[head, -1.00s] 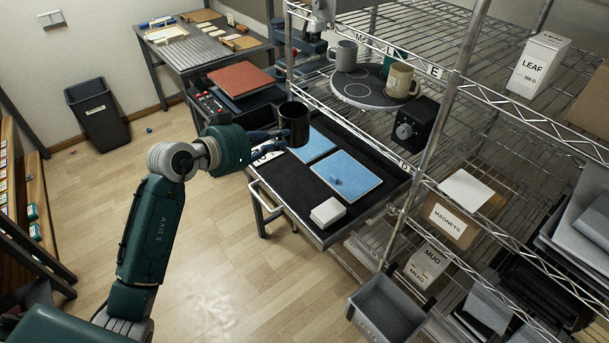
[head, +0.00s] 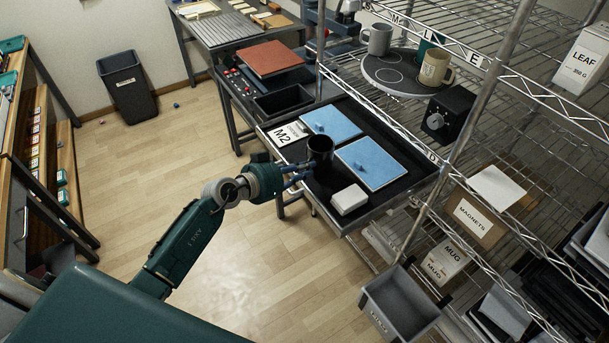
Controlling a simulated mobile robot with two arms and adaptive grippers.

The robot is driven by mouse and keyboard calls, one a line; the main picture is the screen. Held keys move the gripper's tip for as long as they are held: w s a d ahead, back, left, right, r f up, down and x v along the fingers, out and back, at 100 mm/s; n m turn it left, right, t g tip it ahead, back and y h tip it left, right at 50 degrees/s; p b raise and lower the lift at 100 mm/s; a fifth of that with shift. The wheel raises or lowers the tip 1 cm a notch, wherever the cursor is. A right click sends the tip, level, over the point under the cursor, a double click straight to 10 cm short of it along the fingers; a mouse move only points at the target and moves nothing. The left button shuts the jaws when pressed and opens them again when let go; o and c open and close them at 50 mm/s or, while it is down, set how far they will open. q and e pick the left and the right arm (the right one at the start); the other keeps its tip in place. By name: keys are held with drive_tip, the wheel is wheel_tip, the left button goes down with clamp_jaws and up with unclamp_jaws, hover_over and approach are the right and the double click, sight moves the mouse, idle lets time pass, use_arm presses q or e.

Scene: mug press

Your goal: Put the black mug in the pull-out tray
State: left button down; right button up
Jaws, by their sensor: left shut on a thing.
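The black mug (head: 320,149) is upright over the near middle part of the pull-out tray (head: 321,190), between two blue pads. My left gripper (head: 303,171) comes in from the left and is shut on the mug. The fingers partly cover the mug's lower left side. I cannot tell whether the mug's base touches the tray. The tray is a black surface pulled out from the wire shelf. My right gripper is not in view.
On the tray lie a left blue pad (head: 330,123), a right blue pad (head: 373,163), a white box (head: 349,199) and an M2 card (head: 284,135). A shelf post (head: 478,98) stands to the right. A round turntable (head: 393,77) holds other mugs above.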

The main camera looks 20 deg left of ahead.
use_arm(q)
drive_tip(key=shift+f, duration=0.9)
drive_tip(key=shift+f+b, duration=0.25)
drive_tip(key=shift+b, duration=0.05)
drive_tip(key=shift+w, duration=0.1)
drive_tip(key=c, duration=2.2)
unclamp_jaws()
drive_tip(key=shift+f, duration=0.15)
drive_tip(key=o, duration=0.4)
drive_tip(key=shift+o, duration=0.3)
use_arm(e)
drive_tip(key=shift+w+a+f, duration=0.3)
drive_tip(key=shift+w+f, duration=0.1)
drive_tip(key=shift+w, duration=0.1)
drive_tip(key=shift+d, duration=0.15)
use_arm(q)
drive_tip(key=shift+s+a+r, duration=0.15)
drive_tip(key=shift+s+r, duration=0.05)
drive_tip(key=shift+s, duration=0.2)
drive_tip(key=v, duration=1.1)
drive_tip(key=shift+s+p, duration=0.2)
drive_tip(key=shift+p, duration=0.2)
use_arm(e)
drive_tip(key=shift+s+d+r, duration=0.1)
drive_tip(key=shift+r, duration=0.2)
